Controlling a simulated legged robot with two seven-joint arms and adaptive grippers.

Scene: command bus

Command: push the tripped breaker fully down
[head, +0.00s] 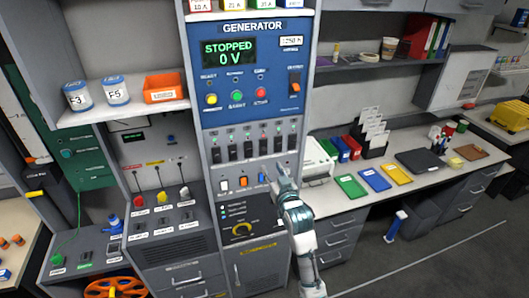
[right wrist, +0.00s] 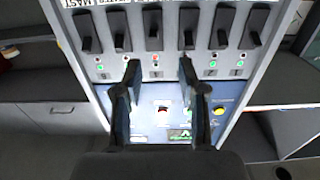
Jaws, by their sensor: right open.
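The breaker row on the generator panel (head: 255,72) has several black levers (head: 248,149), with small lamps above them in the head view. A red lamp shows right of the middle of the row. I cannot tell from lever position which breaker is tripped. In the right wrist view the black levers (right wrist: 152,28) stand along the top. My right gripper (head: 272,173) is open and empty, just below the row in the head view. In the right wrist view its two fingers (right wrist: 158,66) are apart, short of the levers, with no clear contact. My left gripper is not in view.
The counter (head: 345,188) at right holds coloured folders (head: 375,180). Shelves (head: 130,112) with jars flank the panel at left.

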